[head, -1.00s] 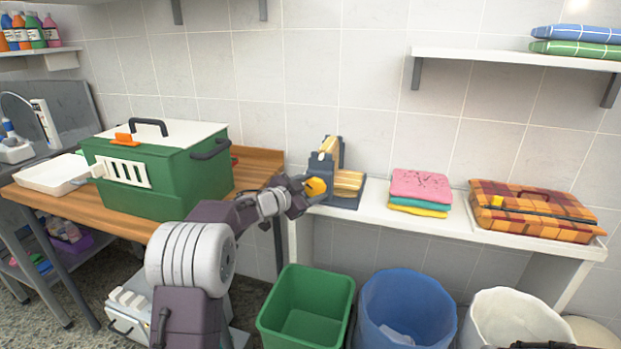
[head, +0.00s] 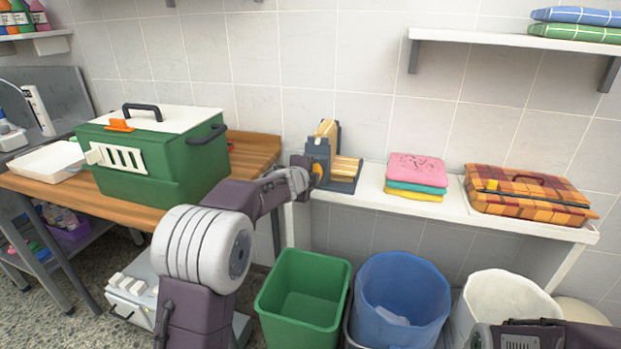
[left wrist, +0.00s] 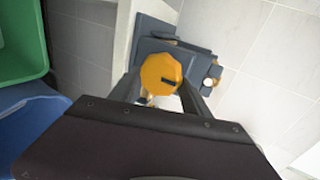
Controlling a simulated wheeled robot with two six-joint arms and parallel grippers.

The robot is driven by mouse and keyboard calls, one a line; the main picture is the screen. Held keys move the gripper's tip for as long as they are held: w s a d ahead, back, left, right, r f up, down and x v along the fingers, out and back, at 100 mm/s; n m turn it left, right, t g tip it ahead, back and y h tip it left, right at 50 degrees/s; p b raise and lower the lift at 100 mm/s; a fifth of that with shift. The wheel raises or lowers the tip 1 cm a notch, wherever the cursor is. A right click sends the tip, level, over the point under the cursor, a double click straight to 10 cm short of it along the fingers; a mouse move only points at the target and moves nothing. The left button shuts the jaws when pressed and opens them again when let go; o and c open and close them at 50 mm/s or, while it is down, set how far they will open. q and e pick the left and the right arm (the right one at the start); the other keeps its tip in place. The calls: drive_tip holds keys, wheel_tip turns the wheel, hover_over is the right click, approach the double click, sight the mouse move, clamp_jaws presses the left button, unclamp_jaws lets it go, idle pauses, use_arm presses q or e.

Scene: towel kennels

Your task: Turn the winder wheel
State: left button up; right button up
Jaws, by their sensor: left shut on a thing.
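The winder (head: 327,160), a grey-blue frame with tan rolls, stands at the left end of the white shelf-table against the tiled wall. Its yellow-orange wheel (left wrist: 160,73) shows between my left fingers in the left wrist view, with a dark slot on its face. In the head view the wheel is mostly hidden behind my left gripper (head: 308,176). My left gripper (left wrist: 160,95) is shut on the wheel, one finger on each side. My right gripper is not clearly seen; only a dark part of my right arm shows at the lower right.
A green pet kennel (head: 155,155) stands on the wooden table (head: 255,150) at left. Folded towels (head: 416,176) and an orange plaid case (head: 528,193) lie on the white table (head: 450,207). Green (head: 301,300), blue (head: 402,290) and white (head: 505,300) bins stand below.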

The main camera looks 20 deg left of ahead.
use_arm(q)
drive_tip(key=shift+d+f+m+t+y+b, duration=0.1)
drive_tip(key=shift+f+m+t+y+b, duration=0.2)
drive_tip(key=shift+m+y+b, duration=1.2)
drive_tip(key=shift+d+f+m+t+y+b, duration=0.15)
drive_tip(key=shift+f+m+t+y+b, duration=0.3)
drive_tip(key=shift+m+b, duration=1.85)
drive_tip(key=shift+d+f+m+t+y+b, duration=0.1)
drive_tip(key=shift+m+t+y+b, duration=0.15)
drive_tip(key=shift+m+y+b, duration=1.65)
drive_tip(key=shift+r+n+h+b, duration=0.1)
drive_tip(key=shift+n+h+b, duration=0.5)
drive_tip(key=shift+h+b, duration=0.15)
drive_tip(key=o, duration=1.4)
drive_tip(key=shift+c, duration=0.2)
drive_tip(key=shift+r, duration=0.1)
